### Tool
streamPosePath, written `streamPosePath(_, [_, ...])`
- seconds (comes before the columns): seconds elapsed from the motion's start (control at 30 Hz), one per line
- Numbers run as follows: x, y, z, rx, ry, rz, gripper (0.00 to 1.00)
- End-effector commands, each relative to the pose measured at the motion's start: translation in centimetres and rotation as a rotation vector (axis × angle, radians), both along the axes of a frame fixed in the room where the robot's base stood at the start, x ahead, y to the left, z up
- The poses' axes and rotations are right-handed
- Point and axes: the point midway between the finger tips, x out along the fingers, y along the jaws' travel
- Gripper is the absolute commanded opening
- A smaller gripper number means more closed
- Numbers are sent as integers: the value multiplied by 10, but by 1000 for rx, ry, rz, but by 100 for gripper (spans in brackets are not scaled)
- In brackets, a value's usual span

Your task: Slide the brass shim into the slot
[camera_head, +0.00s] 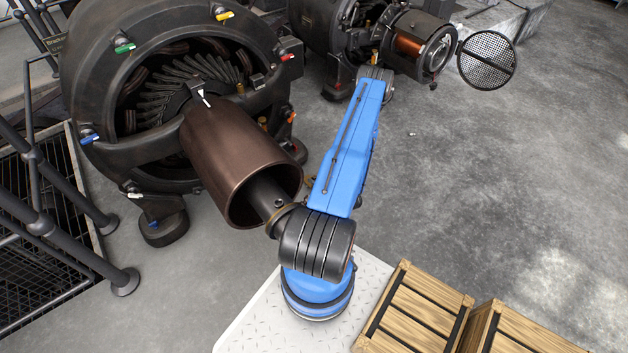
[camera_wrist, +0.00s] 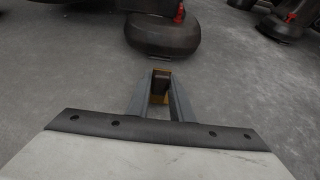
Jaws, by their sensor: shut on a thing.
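In the wrist view my gripper (camera_wrist: 161,75) points ahead over the grey floor. Its two grey fingers are closed on a small brass-coloured piece, the brass shim (camera_wrist: 158,98), which shows between the fingers and at their tips. Most of the shim is covered by the fingers. A dark rounded machine foot (camera_wrist: 162,36) lies just beyond the fingertips in the picture, with no contact visible. I cannot make out the slot in either view.
A large dark dynamo (camera_head: 84,80) with coloured tags and a brown cylinder (camera_head: 225,150) stands left of my arm. A second dynamo with a copper coil (camera_head: 409,45) and a mesh disc (camera_head: 487,60) is behind. Railings (camera_head: 60,180) stand left, wooden crates (camera_head: 415,308) front right. Floor at right is clear.

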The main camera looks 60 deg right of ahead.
Motion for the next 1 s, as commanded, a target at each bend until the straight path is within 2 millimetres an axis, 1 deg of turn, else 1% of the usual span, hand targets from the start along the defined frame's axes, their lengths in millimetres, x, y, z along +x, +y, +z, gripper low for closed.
streamPosePath(0.07, [-4, 1, 0, 0, -1, -1, 0])
streamPosePath(0.2, [9, -2, 0, -2, 0, 4, 0])
streamPosePath(0.7, [45, -14, 0, -1, -1, 3, 0])
streamPosePath(0.83, [51, -16, 0, -2, -1, 2, 0])
streamPosePath(1.0, [52, -16, 0, -1, -1, 1, 0])
